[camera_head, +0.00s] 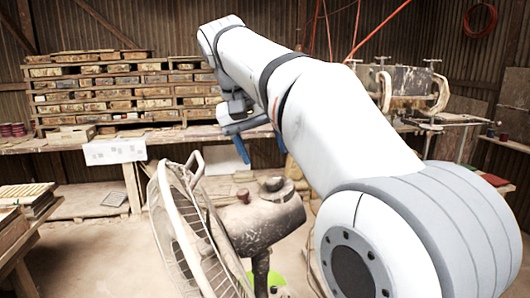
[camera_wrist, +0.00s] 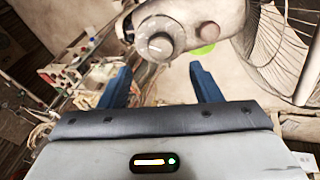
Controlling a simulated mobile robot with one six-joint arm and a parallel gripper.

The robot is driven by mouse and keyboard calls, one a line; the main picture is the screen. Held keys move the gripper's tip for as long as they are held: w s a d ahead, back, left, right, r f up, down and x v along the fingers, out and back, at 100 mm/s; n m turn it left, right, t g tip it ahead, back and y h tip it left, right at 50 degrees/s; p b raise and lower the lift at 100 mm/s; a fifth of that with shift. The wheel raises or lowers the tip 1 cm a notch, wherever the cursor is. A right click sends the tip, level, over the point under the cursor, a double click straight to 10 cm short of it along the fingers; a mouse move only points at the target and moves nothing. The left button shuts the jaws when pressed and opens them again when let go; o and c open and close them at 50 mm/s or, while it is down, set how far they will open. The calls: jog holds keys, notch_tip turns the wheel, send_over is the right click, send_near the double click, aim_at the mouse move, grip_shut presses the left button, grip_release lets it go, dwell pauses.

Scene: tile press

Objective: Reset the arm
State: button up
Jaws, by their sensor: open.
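My gripper (camera_wrist: 158,80) shows in the wrist view with its two blue fingers spread apart and nothing between them. In the head view my gripper (camera_head: 262,146) hangs below the far end of my arm, partly hidden by the arm. My white and grey arm reaches from the lower right up to the top centre of the head view, then bends down at its far end. The gripper is in the air and touches nothing that I can see.
A pedestal fan (camera_head: 178,225) stands close in front, below my arm; its cage also shows in the wrist view (camera_wrist: 285,50). A rack of wooden blocks (camera_head: 120,92) stands on the back bench. A press machine (camera_head: 400,88) is at back right. A side table (camera_head: 22,225) is at left.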

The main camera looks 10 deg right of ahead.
jog(key=shift+n+y, duration=0.7)
jog(key=shift+y, duration=0.2)
jog(key=s+f, duration=0.2)
jog(key=f, duration=0.1)
jog(key=s+d+f, duration=0.1)
jog(key=s+f, duration=0.1)
jog(key=f, duration=0.1)
jog(key=s+d+f, duration=0.1)
jog(key=s+f, duration=0.1)
jog(key=f, duration=0.2)
jog(key=shift+s+d, duration=0.2)
jog(key=s+f+y, duration=0.1)
jog(key=s+f, duration=0.5)
jog(key=f, duration=0.3)
jog(key=s+d+f+y, duration=0.1)
jog(key=s+f, duration=0.6)
jog(key=f, duration=0.2)
jog(key=shift+s+f+t, duration=0.15)
jog(key=shift+t, duration=0.25)
